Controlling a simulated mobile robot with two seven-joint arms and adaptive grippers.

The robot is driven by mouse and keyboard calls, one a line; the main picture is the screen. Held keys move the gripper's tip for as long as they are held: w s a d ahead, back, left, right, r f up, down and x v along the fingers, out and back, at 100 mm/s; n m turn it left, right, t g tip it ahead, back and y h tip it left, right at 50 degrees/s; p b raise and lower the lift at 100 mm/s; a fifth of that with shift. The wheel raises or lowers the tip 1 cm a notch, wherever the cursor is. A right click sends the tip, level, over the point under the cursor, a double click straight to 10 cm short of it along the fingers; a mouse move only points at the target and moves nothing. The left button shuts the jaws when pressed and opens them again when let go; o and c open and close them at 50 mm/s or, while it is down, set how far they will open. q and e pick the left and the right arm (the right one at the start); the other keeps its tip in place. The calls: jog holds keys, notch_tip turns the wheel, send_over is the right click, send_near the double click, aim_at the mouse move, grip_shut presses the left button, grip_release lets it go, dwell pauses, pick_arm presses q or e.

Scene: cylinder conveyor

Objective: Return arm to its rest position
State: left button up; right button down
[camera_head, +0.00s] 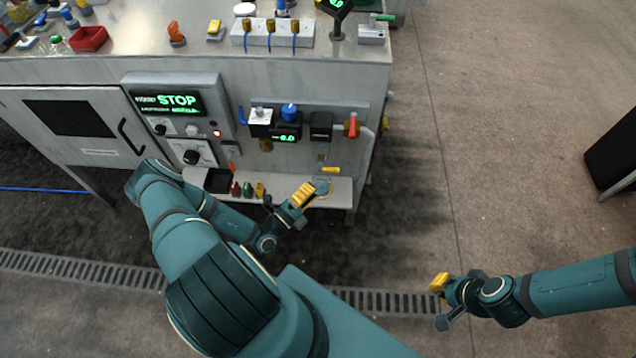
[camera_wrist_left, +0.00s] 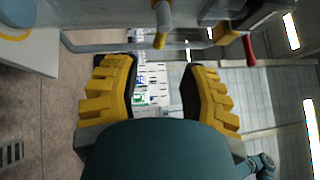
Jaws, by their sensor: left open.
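My left arm (camera_head: 215,260) reaches forward from the bottom of the head view toward the front of the machine. My left gripper (camera_head: 304,194) has yellow fingers and is over or beside the right part of the low shelf; I cannot tell whether it touches. In the left wrist view, its fingers (camera_wrist_left: 158,80) stand wide apart with nothing held between them. My right arm (camera_head: 575,290) comes in from the right edge. My right gripper (camera_head: 439,283) is over the floor, away from the machine; its finger opening is too small to make out.
The machine (camera_head: 75,75) carries a lit STOP panel (camera_head: 178,101) and valves, including a red-handled one (camera_head: 352,125). Small coloured pieces stand on the low shelf (camera_head: 340,190). A floor grate (camera_head: 80,268) runs below. A black box (camera_head: 612,155) stands right; floor between is clear.

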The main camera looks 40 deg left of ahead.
pick_arm(q)
jog(key=shift+s, duration=0.2)
dwell(0.4)
jog(key=s+d+r+m+g+h, duration=0.2)
jog(key=d+m+g+h, duration=0.45)
jog(key=d+m, duration=0.3)
jog(key=s+d+r+m+g+h, duration=0.1)
jog(key=s+d+m+g+h, duration=0.1)
jog(key=d+m+g+h, duration=0.6)
jog(key=s+d+m+g+y, duration=0.2)
jog(key=s+m+g+y, duration=0.25)
jog(key=m, duration=0.65)
jog(key=s+d+m+g+y, duration=0.25)
jog(key=m+y, duration=0.35)
jog(key=m, duration=0.5)
jog(key=w+r+m+t+y, duration=0.2)
jog(key=w+r+m+t, duration=0.1)
jog(key=m, duration=0.7)
notch_tip(320, 180, up, 2)
jog(key=shift+w+d+r+t+y, duration=0.1)
jog(key=shift+w+d+t+y, duration=0.3)
jog(key=shift+w, duration=0.45)
